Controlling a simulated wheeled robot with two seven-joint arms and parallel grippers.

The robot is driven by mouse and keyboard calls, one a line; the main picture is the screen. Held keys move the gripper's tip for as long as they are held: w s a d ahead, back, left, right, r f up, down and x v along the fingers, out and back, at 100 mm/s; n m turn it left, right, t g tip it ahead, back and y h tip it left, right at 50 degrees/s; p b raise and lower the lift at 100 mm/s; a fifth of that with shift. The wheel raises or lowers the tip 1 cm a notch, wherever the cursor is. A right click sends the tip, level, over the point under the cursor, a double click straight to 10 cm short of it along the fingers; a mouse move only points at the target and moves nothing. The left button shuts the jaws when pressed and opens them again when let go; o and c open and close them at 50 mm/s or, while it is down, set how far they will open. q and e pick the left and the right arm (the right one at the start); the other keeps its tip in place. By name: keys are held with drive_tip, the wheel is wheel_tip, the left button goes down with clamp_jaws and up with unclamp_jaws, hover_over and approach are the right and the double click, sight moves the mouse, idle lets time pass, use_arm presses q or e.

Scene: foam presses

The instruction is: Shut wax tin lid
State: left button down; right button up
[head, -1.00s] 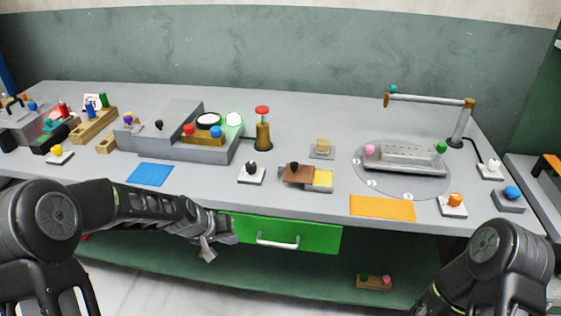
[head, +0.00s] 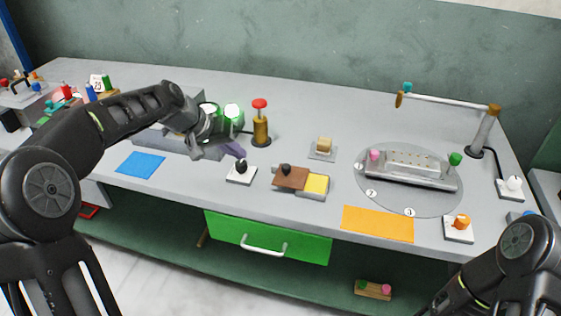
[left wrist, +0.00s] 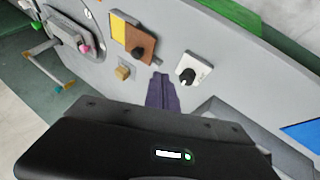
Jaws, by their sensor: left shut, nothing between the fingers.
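The wax tin (head: 316,184) sits near the table's front edge, with yellow wax showing in its right part. Its brown lid (head: 291,180) with a dark knob covers the left part only, so the tin stands partly open. In the left wrist view the brown lid (left wrist: 138,42) and yellow wax (left wrist: 118,25) show beyond the fingers. My left gripper (head: 239,151) is shut and empty, above the table to the left of the tin and apart from it. Its purple fingers (left wrist: 162,90) also show in the left wrist view. My right gripper is out of view.
A white plate with a black knob (head: 241,173) lies between gripper and tin. A red-topped post (head: 260,122) stands behind. A wooden block (head: 323,146) and a round plate with a metal press (head: 409,170) are to the right. An orange mat (head: 378,223) lies in front.

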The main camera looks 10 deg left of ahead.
use_arm(q)
drive_tip(key=p+x, duration=0.2)
drive_tip(key=x, duration=0.8)
drive_tip(key=shift+d, duration=0.2)
drive_tip(key=shift+w+d+r+p, duration=0.1)
drive_tip(key=shift+w+d+p, duration=0.1)
drive_tip(key=shift+d+p, duration=0.8)
drive_tip(key=shift+w+d, duration=0.1)
drive_tip(key=shift+d, duration=0.6)
drive_tip(key=b, duration=0.1)
approach(307, 178)
drive_tip(key=x, duration=0.4)
drive_tip(key=shift+w+f, duration=0.25)
